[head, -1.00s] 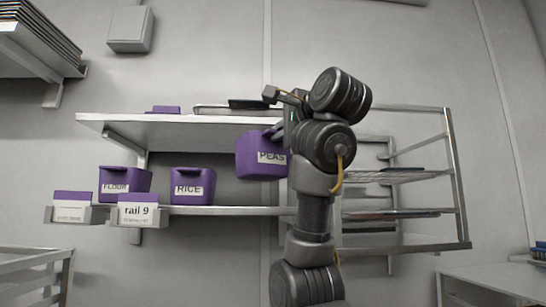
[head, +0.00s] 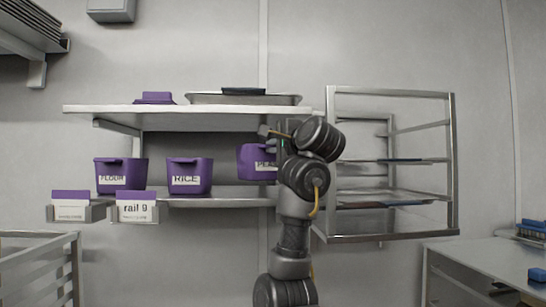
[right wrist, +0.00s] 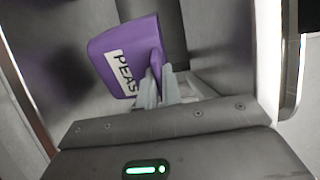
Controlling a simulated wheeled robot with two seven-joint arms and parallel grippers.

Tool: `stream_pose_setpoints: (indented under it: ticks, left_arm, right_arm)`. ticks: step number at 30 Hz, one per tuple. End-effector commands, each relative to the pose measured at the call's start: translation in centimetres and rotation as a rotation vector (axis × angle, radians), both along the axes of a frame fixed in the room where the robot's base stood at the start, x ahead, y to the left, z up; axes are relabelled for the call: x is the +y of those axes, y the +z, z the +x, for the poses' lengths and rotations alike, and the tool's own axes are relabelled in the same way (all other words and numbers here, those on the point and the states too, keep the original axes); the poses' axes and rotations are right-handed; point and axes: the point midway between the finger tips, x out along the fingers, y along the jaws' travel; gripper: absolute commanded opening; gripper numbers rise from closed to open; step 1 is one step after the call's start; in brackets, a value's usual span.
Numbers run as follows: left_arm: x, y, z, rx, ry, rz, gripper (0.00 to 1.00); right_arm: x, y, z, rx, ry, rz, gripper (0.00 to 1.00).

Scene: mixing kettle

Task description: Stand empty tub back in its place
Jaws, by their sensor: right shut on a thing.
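The purple tub labelled PEAS (head: 256,163) is held above the lower wall shelf (head: 228,192), to the right of the RICE tub. My right gripper (right wrist: 164,90) is shut on the tub's wall or handle, as the right wrist view shows. In that view the PEAS tub (right wrist: 118,62) looks tilted; its inside is not visible. In the head view my right arm hides the tub's right side and the fingertips. The FLOUR tub (head: 121,173) and the RICE tub (head: 189,176) stand on the lower shelf to the left. My left gripper is not in view.
An upper shelf (head: 190,112) with a metal tray (head: 243,98) is above the tubs. A metal rack (head: 455,160) stands close on the right.

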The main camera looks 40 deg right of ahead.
Motion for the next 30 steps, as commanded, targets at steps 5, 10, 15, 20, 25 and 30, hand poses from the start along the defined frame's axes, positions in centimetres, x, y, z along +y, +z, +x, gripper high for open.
stream_pose_setpoints:
  ticks: [5,10,15,20,25,30]
  left_arm:
    - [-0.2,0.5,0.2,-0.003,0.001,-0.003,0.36]
    - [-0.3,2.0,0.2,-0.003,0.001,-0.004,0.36]
    - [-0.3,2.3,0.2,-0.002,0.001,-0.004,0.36]
    - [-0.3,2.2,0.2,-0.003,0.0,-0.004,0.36]
    - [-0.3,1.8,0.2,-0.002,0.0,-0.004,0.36]
    - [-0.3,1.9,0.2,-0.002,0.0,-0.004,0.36]
  right_arm:
    - [0.0,-0.8,0.0,0.002,0.0,0.0,0.0]
    - [0.0,-2.7,0.2,0.002,0.0,0.001,0.0]
    - [-0.2,-3.5,0.3,0.001,0.001,0.001,0.0]
    - [-0.2,-3.6,0.3,0.0,0.0,0.0,0.0]
    - [-0.2,-4.0,0.3,0.0,0.0,0.0,0.0]
    - [-0.2,-3.9,0.3,0.001,0.0,0.0,0.26]
